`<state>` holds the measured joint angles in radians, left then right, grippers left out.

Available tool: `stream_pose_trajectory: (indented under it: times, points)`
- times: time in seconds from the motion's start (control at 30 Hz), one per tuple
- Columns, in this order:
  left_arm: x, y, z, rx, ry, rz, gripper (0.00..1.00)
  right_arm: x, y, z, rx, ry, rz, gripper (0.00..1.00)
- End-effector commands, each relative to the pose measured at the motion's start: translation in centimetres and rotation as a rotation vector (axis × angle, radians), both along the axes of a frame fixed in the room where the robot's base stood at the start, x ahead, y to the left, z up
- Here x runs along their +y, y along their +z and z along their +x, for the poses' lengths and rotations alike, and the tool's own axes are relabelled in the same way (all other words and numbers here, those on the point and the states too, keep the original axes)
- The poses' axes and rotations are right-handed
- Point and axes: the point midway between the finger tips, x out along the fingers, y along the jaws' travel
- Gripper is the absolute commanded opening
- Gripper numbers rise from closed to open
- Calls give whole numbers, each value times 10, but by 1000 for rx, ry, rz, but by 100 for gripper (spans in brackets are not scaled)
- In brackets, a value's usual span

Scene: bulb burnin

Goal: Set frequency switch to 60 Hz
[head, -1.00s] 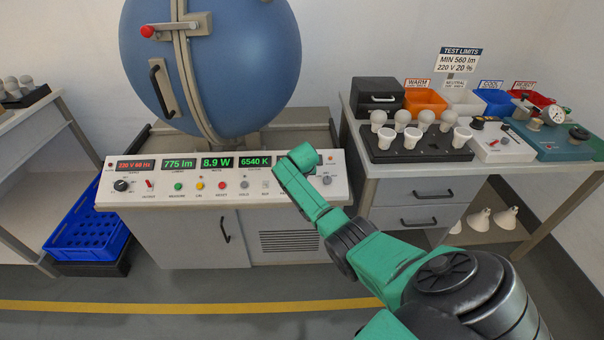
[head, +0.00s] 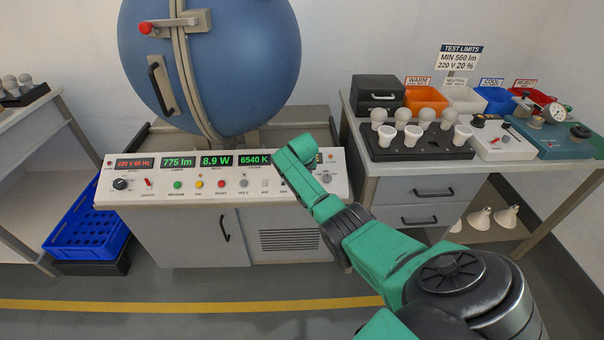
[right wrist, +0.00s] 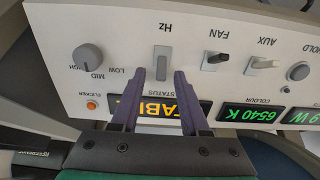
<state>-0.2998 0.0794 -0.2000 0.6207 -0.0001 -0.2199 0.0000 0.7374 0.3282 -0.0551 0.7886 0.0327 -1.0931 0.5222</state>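The Hz frequency switch (right wrist: 163,61) is a grey lever on the white panel, seen upside down in the right wrist view. My right gripper (right wrist: 160,74) is open, with its two dark fingertips on either side of the switch's near end and a gap visible on both sides. Whether they are at the lever's depth I cannot tell. In the head view my green right arm (head: 350,235) hides the switch and the gripper. The red display (head: 134,163) at the panel's left appears to read 220 V 60 Hz. My left gripper is out of view.
The FAN switch (right wrist: 215,61) and AUX switch (right wrist: 265,63) stand beside the Hz switch, with a round LOW-MID-HIGH knob (right wrist: 88,57) on the other side. A partly covered yellow STATUS display (right wrist: 130,103) lies below. The blue sphere (head: 215,60) rises behind the console.

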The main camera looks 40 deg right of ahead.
Motion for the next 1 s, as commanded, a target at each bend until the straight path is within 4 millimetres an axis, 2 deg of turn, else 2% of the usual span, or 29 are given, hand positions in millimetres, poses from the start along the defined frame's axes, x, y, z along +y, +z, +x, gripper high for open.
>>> stream_pose_trajectory:
  times: [0.13, 0.27, 0.5, 0.7, 0.8, 1.0]
  points:
    - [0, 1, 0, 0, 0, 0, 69, 1, 2, 0, -1, 0, 1, 45]
    - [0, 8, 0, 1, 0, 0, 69, 4, 12, -4, -1, 2, 2, 45]
    - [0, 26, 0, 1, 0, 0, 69, 18, 55, -23, -4, 1, 1, 45]
    - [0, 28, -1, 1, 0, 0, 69, 34, 100, -44, -2, 1, 1, 45]
    - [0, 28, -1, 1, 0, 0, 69, 40, 117, -51, -2, 0, 1, 45]
    - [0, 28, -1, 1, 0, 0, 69, 43, 127, -57, 1, -1, 0, 45]
